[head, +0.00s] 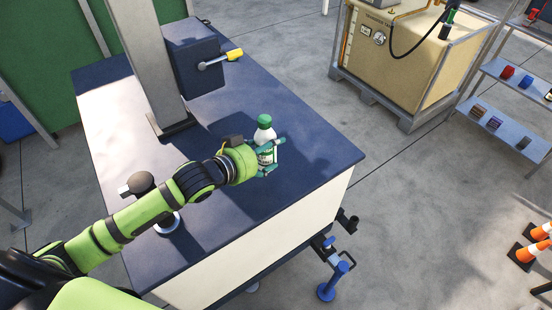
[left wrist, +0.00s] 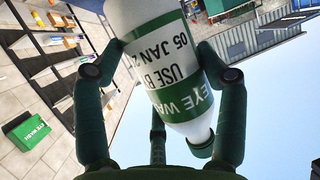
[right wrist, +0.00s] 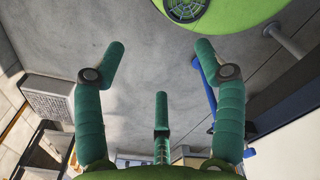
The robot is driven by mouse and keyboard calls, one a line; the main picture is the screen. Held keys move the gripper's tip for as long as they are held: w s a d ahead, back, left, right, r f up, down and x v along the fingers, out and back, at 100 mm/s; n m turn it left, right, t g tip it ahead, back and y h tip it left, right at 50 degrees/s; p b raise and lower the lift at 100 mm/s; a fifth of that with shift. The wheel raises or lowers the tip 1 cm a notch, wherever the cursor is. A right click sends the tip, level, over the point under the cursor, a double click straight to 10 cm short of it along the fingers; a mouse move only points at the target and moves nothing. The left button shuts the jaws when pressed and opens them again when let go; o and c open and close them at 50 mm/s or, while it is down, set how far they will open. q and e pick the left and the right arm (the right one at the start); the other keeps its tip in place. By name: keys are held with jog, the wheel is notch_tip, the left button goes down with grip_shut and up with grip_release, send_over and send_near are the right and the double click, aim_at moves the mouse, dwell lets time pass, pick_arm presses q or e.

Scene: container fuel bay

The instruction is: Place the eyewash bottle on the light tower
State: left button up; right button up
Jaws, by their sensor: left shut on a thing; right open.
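The eyewash bottle (head: 264,134) is white with a green cap and a green-and-white label. My left gripper (head: 270,160) is shut around its body and holds it roughly upright, cap up, over the right part of the light tower's dark blue top (head: 315,158). I cannot tell whether its base touches the top. In the left wrist view the bottle (left wrist: 172,85) sits between the fingers, its label reading "EYE WASH" and "USE BY 05 JAN". My right gripper (right wrist: 160,60) is open and empty in the right wrist view, above grey floor.
A grey mast (head: 148,60) and a dark box (head: 194,62) with a yellow-tipped lever stand on the top behind the bottle. A beige fuel tank (head: 400,60) on a pallet, shelves (head: 505,125) and orange cones (head: 533,247) stand to the right. The top's right corner is clear.

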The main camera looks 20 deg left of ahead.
pick_arm(q)
jog(key=w+f+b, duration=0.1)
jog(key=f+b, duration=0.1)
jog(key=w+f+b, duration=0.1)
jog(key=f+b, duration=0.1)
jog(key=w+d+f+b, duration=0.1)
jog(key=f+b, duration=0.1)
jog(key=b, duration=0.1)
jog(key=shift+w+d+f, duration=0.1)
jog(key=shift+w+f, duration=0.2)
jog(key=shift+w, duration=0.1)
jog(key=shift+r, duration=0.15)
jog(key=o, duration=1.4)
jog(key=shift+f, duration=0.2)
jog(key=shift+c, duration=0.2)
pick_arm(e)
jog(key=w+f+t, duration=0.1)
jog(key=w+f, duration=0.4)
jog(key=f, duration=0.3)
jog(key=shift+a, duration=0.15)
pick_arm(q)
jog(key=shift+s+r, duration=0.1)
